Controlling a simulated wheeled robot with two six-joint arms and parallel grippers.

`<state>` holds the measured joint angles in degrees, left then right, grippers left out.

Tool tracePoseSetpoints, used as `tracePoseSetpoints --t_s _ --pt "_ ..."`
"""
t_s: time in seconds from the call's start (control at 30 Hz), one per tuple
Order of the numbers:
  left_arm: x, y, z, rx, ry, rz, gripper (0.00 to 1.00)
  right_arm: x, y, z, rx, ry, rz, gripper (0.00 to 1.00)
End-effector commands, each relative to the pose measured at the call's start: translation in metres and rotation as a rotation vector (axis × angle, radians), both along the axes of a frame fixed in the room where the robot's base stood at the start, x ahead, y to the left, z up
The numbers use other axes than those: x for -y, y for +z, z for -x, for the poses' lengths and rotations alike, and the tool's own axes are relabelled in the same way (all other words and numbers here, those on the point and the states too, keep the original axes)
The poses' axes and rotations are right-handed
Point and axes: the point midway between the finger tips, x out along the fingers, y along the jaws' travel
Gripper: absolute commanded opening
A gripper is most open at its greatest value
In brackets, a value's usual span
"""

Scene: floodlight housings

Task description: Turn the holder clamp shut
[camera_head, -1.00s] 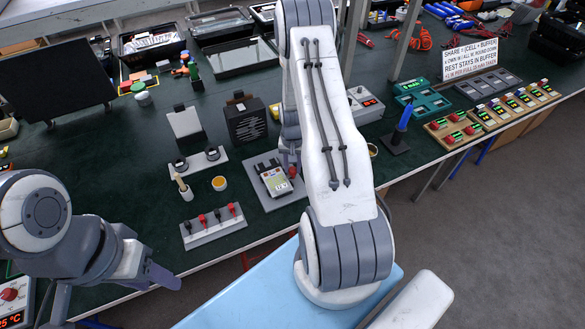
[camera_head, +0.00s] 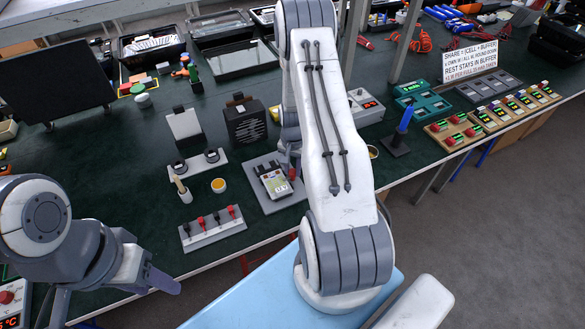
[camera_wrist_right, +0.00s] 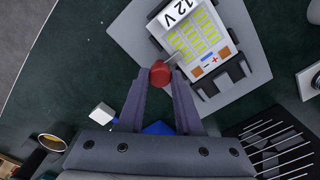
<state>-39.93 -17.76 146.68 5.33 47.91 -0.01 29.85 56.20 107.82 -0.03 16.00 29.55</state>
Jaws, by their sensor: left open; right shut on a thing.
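The holder is a grey plate (camera_head: 262,203) on the bench with a device bearing yellow-green cells and a "12 V" label (camera_head: 275,182). In the right wrist view the device (camera_wrist_right: 197,42) lies on the plate (camera_wrist_right: 132,32). The clamp's red knob (camera_wrist_right: 160,74) sits on a thin lever at the device's edge; it also shows in the head view (camera_head: 292,174). My right gripper (camera_wrist_right: 160,82) is shut on this knob; in the head view my forearm mostly hides it. My left gripper (camera_head: 115,304) is open and empty near the bench's front edge, away from the holder.
A black finned block (camera_head: 245,123) stands behind. A blue tool in a black stand (camera_head: 396,146) is to the right.

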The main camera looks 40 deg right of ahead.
Motion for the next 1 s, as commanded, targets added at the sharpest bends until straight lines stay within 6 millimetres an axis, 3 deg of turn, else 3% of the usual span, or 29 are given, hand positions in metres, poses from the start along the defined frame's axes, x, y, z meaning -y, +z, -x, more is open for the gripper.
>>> tracePoseSetpoints --t_s 0.03,0.1,0.53,1.0 --pt "0.000 0.000 0.000 0.000 0.000 0.000 0.50 0.000 0.001 -0.001 0.002 -0.002 0.001 0.38" --pt "0.000 0.000 0.000 0.000 0.000 0.000 0.50 0.000 0.001 -0.001 0.002 -0.002 0.001 0.64" --pt "0.000 -0.002 0.000 0.000 0.000 0.000 0.50 0.001 0.008 -0.001 0.003 -0.001 0.001 0.64" --pt "0.000 -0.016 0.000 0.000 0.000 0.000 0.50 0.001 0.089 -0.002 0.005 -0.001 0.002 0.64"
